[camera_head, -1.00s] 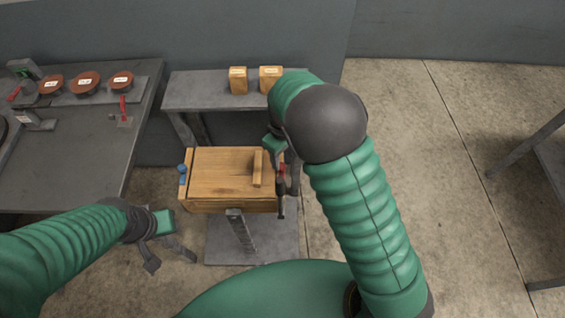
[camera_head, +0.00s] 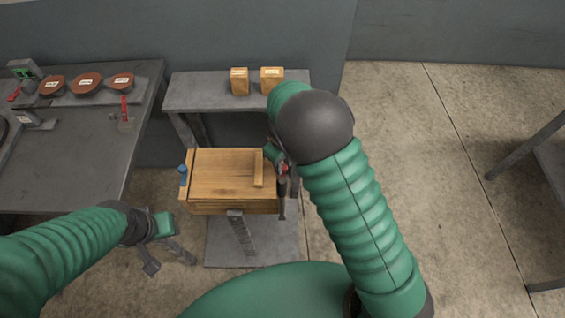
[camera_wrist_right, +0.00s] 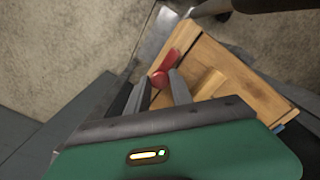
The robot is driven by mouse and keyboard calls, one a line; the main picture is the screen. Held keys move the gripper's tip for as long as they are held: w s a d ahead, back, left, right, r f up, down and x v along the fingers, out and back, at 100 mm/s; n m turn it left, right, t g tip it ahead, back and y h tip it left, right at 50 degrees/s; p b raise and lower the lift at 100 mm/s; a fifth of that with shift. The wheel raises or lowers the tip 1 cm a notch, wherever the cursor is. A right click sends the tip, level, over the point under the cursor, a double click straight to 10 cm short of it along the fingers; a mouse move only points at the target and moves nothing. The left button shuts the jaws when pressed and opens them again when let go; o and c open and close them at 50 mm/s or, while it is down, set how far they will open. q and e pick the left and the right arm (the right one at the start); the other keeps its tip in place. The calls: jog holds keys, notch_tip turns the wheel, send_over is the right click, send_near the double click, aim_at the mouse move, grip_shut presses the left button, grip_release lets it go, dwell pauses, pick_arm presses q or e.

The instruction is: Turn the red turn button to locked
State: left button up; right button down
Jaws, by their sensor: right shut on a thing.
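The red turn button (camera_wrist_right: 160,78) is on the side of the wooden box (camera_wrist_right: 240,85), seen in the right wrist view. In the head view the button (camera_head: 284,169) is a small red patch at the box's right side, mostly hidden by my right gripper (camera_head: 285,186). In the right wrist view the right gripper (camera_wrist_right: 163,85) has its two fingers around the button and is shut on it. The wooden box (camera_head: 222,178) stands on a grey stand. My left gripper (camera_head: 170,254) is at the lower left, apart from the box, with its fingers spread and empty.
A blue knob (camera_head: 183,169) is on the box's left side. Two wooden blocks (camera_head: 239,82) stand on the grey shelf (camera_head: 200,98) behind. A grey bench (camera_head: 70,165) with brown discs is at the left.

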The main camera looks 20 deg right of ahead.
jog(key=m+p, duration=0.3)
jog(key=shift+r, duration=0.25)
jog(key=m+p, duration=0.3)
jog(key=m, duration=0.1)
jog(key=shift+w+m, duration=0.1)
jog(key=shift+m, duration=0.3)
jog(key=m+p, duration=0.3)
jog(key=m, duration=0.2)
jog(key=m+p, duration=0.2)
jog(key=m, duration=0.3)
jog(key=shift+w+f, duration=0.1)
jog(key=c, duration=1.1)
grip_release()
jog(key=shift+f, duration=0.1)
jog(key=shift+c, duration=0.2)
